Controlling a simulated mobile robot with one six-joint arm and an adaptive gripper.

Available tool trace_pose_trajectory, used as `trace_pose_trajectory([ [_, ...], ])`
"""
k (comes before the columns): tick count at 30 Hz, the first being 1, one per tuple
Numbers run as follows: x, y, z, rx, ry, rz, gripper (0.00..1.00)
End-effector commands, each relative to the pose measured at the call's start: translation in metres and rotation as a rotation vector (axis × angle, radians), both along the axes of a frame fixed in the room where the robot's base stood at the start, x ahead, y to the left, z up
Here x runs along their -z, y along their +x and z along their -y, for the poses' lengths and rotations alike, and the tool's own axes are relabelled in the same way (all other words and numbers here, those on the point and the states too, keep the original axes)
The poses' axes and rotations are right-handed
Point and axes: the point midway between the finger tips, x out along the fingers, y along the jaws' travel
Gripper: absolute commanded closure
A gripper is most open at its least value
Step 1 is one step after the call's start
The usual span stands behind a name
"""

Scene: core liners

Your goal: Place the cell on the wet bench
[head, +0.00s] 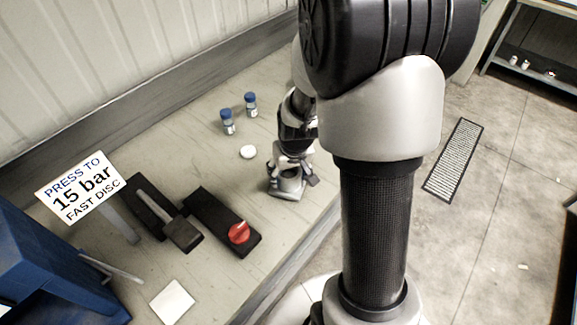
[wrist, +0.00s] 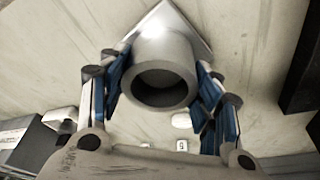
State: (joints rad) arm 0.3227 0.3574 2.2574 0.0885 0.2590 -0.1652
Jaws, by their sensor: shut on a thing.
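The cell is a grey metal cup (head: 290,184) with a round open mouth and a flat, square-cornered base plate. In the wrist view the cell (wrist: 163,75) sits between the blue finger pads, its dark bore facing the camera. My gripper (head: 292,168) is shut on its sides; its fingers also show in the wrist view (wrist: 165,90). The cell is over or on the pale bench (head: 190,140), near its front edge. I cannot tell whether the base touches the surface, nor whether this bench is the wet bench.
Two blue-capped jars (head: 227,122) (head: 250,104) and a white disc (head: 248,152) are close by. A black block with a red knob (head: 239,232), a black lever unit (head: 165,215), a white square (head: 172,301), a sign (head: 80,187) and a blue press (head: 50,265) occupy the left.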

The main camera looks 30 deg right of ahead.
Motion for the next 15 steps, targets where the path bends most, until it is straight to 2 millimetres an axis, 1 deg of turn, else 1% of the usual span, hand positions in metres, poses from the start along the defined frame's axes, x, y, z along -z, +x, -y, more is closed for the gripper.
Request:
trace_pose_trajectory([
  [2,0.0045,0.0022,0.0009,0.0,-0.003,0.008,1.0],
  [9,0.0034,0.0026,0.0009,0.0,-0.003,0.009,1.0],
  [14,0.0077,0.0025,0.0009,0.0,-0.003,0.009,1.0],
  [15,0.0084,0.0004,0.0002,0.0,0.0,0.002,0.39],
])
